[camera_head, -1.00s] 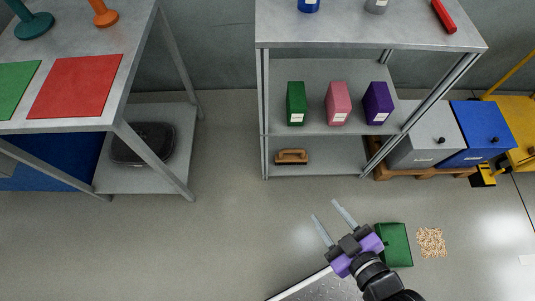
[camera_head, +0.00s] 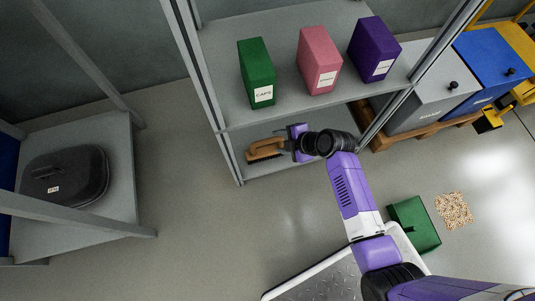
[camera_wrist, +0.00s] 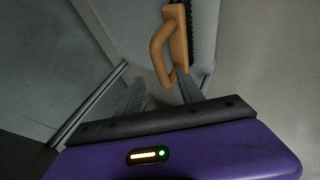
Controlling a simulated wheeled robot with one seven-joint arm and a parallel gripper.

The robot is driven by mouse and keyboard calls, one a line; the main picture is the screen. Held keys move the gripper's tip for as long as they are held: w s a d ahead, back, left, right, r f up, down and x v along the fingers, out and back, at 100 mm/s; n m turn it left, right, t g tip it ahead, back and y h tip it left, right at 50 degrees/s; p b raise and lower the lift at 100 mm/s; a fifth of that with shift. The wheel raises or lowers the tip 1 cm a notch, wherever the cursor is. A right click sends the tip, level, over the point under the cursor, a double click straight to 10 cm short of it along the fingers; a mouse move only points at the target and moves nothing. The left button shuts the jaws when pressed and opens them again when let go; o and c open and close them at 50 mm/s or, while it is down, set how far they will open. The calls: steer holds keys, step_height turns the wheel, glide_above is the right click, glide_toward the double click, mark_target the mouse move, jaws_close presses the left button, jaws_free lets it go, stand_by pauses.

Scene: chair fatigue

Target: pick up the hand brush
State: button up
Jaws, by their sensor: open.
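The hand brush (camera_head: 266,147) has a tan wooden handle and dark bristles. It rests on the lowest shelf of the grey rack. In the wrist view the brush (camera_wrist: 178,40) lies ahead, its looped handle towards me and its dark bristles on the right side. My gripper (camera_head: 285,146) is at the right end of the brush, low in the rack. In the wrist view my gripper (camera_wrist: 161,82) is open, with the near end of the handle appearing between its fingertips. I cannot tell whether either finger touches it.
The shelf above (camera_head: 222,104) carries green (camera_head: 257,72), pink (camera_head: 319,62) and purple (camera_head: 375,50) boxes. A rack post (camera_head: 205,100) stands left of the brush.

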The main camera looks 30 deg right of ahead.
mark_target(270, 141)
steer(key=b+x, duration=0.1)
steer(key=x, duration=0.2)
steer(key=shift+w+f, duration=0.1)
steer(key=shift+w, duration=0.05)
steer(key=b+x, duration=0.4)
steer(key=x, duration=0.1)
steer(key=shift+f, duration=0.1)
jaws_close()
stand_by(1.2)
